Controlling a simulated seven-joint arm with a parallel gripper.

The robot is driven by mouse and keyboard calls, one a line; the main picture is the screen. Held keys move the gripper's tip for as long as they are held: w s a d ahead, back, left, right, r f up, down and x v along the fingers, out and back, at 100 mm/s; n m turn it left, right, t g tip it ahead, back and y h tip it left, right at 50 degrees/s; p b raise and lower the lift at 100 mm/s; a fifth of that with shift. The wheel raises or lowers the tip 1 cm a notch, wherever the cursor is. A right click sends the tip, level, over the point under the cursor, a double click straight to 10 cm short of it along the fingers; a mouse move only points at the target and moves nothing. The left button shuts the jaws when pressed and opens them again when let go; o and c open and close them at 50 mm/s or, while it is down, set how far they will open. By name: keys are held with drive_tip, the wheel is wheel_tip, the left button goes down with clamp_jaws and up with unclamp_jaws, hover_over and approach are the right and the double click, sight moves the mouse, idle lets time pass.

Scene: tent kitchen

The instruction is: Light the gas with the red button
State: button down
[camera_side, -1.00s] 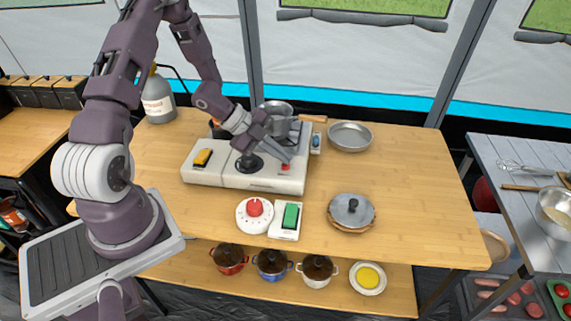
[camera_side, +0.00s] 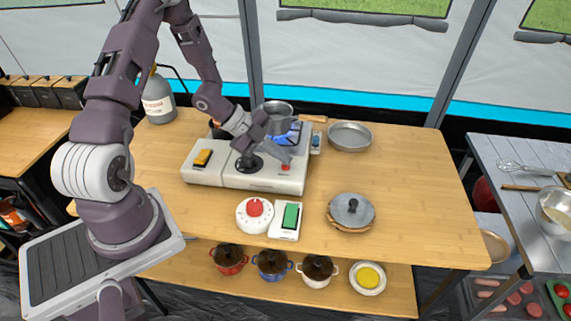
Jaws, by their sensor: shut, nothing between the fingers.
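The white gas stove (camera_side: 235,181) stands on the wooden table below my arm. Its red button (camera_side: 285,168) is on the front right of the stove. My gripper (camera_side: 287,158) is shut and empty, its fingertips just above and behind the red button; I cannot tell if they touch it. A blue flame (camera_side: 290,135) burns on the right burner, partly hidden by my gripper. A black knob (camera_side: 248,164) and a yellow switch (camera_side: 203,157) sit further left on the stove. A pan (camera_side: 278,109) is at the back of the stove, partly hidden.
A grey gas bottle (camera_side: 158,98) stands behind left. A round metal pan (camera_side: 349,136) lies right of the stove. In front are a red-knobbed white dial (camera_side: 255,213), a green-topped box (camera_side: 290,217) and a lidded pan (camera_side: 351,211). The table's right side is clear.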

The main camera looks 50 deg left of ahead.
sight(282, 165)
drive_tip(key=shift+r, duration=0.75)
drive_tip(key=shift+r, duration=2.5)
